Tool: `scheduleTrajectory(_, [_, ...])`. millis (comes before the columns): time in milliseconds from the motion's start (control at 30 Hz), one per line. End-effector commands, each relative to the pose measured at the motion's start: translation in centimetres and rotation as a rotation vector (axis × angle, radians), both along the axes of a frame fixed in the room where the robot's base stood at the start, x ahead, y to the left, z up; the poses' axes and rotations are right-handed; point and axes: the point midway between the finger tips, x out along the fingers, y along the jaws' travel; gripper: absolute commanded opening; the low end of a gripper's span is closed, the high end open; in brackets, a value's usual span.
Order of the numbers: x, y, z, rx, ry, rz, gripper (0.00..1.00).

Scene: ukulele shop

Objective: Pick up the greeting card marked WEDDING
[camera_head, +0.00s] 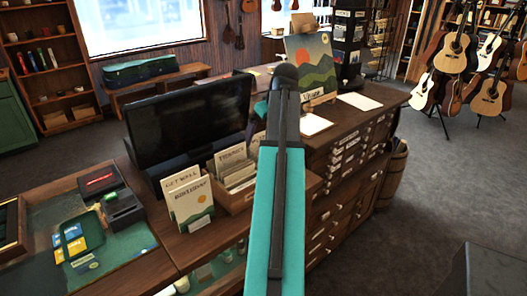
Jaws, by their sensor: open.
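A greeting card marked BIRTHDAY (191,204) stands upright on the wooden counter, with a card marked GET WELL (180,180) just behind it. To their right, a wooden box (236,201) holds several upright cards; the lettering on its back card (230,156) is too small to read surely. I cannot make out the word WEDDING on any card. My teal and dark grey arm crosses the middle of the view and hides the counter to the right of the box. My gripper does not show.
A large black monitor (188,123) stands behind the cards. A glass-topped case (104,235) with a card terminal (122,208) is at the left. A painting (310,62) and a drawer cabinet (345,165) are at the right. Open floor (430,200) lies beyond, with guitars on stands.

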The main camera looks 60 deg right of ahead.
Motion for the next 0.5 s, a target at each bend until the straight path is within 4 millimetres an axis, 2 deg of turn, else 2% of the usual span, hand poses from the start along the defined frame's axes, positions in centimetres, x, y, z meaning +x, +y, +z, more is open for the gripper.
scheduleTrajectory(300, [0.9,-0.3,-2.4,0.0,0.0,-0.001,1.0])
scheduleTrajectory(500, [1.1,-0.4,-2.9,-0.001,0.0,-0.001,1.0])
